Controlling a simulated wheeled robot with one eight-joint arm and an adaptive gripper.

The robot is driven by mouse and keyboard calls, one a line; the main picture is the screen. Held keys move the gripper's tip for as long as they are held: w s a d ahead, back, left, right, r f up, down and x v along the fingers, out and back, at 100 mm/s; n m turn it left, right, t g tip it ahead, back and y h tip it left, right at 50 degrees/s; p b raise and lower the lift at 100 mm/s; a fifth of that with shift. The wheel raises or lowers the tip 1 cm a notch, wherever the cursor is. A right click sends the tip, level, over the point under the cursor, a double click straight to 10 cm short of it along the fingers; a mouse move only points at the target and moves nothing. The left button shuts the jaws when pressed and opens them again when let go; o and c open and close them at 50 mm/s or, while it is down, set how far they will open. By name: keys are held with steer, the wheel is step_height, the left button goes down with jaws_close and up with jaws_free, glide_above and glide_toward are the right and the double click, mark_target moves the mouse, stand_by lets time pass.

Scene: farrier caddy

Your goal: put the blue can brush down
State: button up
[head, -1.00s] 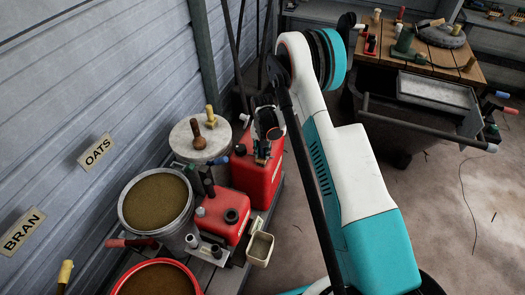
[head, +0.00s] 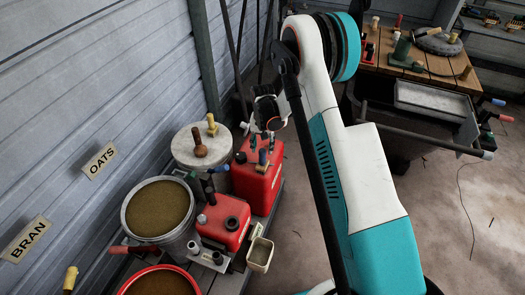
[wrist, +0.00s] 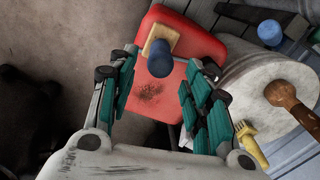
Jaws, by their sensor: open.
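The blue can brush, with a blue handle and a pale wooden block, stands on top of the tall red can. The brush shows in the head view (head: 262,158) and in the wrist view (wrist: 160,58). The red can (head: 256,182) also shows in the wrist view (wrist: 205,45). My gripper (head: 262,138) is open and empty above the brush. In the wrist view my gripper's fingers (wrist: 165,70) are spread wide on either side of the handle's line, with space around it. The brush's contact with the can top is partly hidden beneath its handle.
A round pale lid (head: 190,150) with a brown knob and a yellow brush lies close to the can. A smaller red can (head: 222,224), a feed bucket (head: 128,222) and a cream cup (head: 260,254) crowd the shelf. Another blue-ended tool (wrist: 270,32) lies nearby. Floor right of the shelf is clear.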

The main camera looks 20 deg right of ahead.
step_height(320, 180, up, 4)
steer(key=shift+f+p, duration=0.1)
steer(key=shift+p, duration=0.25)
steer(key=s+r+n+t, duration=0.1)
steer(key=s+r, duration=0.4)
steer(key=r, duration=0.5)
steer(key=s+r+n+t, duration=0.15)
steer(key=s+r, duration=0.35)
steer(key=r, duration=0.5)
steer(key=s+r+t, duration=0.2)
steer(key=s+r, duration=0.4)
steer(key=r, duration=0.4)
steer(key=s+r+n+t, duration=0.2)
steer(key=s, duration=1.6)
steer(key=shift+r+t, duration=0.2)
steer(key=shift+t, duration=0.15)
steer(key=shift+o, duration=0.6)
steer(key=shift+w+r+n, duration=0.1)
steer(key=shift+w+n, duration=0.05)
steer(key=shift+n, duration=0.1)
